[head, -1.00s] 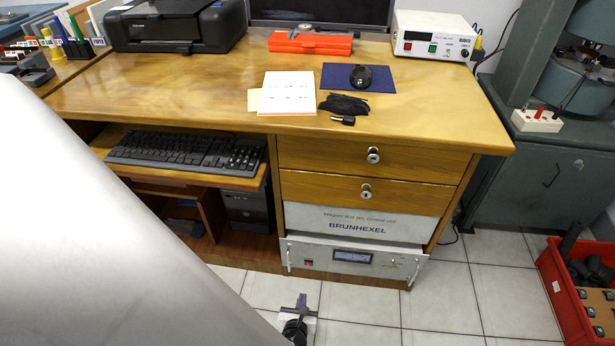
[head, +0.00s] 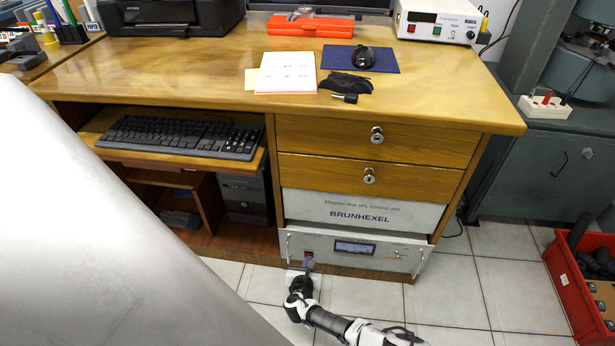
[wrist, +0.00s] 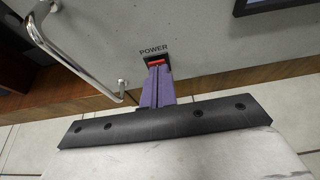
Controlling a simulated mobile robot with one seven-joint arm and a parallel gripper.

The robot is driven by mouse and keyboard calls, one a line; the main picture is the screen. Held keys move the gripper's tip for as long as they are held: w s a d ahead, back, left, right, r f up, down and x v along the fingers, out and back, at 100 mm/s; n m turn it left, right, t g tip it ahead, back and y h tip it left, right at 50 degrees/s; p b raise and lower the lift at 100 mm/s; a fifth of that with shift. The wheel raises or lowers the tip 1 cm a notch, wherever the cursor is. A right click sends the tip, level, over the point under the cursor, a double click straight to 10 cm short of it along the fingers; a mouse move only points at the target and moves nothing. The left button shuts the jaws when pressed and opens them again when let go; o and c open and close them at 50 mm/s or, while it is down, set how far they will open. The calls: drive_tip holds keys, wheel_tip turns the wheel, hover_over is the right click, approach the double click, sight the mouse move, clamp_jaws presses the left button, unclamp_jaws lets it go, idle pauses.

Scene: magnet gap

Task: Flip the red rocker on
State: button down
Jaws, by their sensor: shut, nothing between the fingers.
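The red rocker (wrist: 156,63) sits in a black frame under the word POWER on the grey front panel of the control unit (head: 303,245). In the head view the rocker (head: 308,254) is at the panel's left side, close to my gripper. My gripper (wrist: 156,68) is shut and empty, its purple fingers pointing at the rocker. The fingertips are at its lower edge and hide part of it; I cannot tell whether they touch. In the head view my gripper (head: 308,267) is low in front of the panel. Which way the rocker is tilted is unclear.
A metal handle (wrist: 75,52) stands out from the panel just left of my gripper. A display (head: 354,248) is to the right of the rocker. Wooden drawers (head: 420,143) are above, and a red crate (head: 569,285) is on the floor at right. Tiled floor in front is open.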

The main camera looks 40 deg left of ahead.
drive_tip(key=shift+r, duration=0.15)
drive_tip(key=shift+w+a+h+p, duration=0.1)
drive_tip(key=shift+w+h+p, duration=0.15)
drive_tip(key=shift+p, duration=0.4)
drive_tip(key=shift+r+p, duration=0.8)
drive_tip(key=shift+p, duration=0.2)
drive_tip(key=shift+s, duration=0.15)
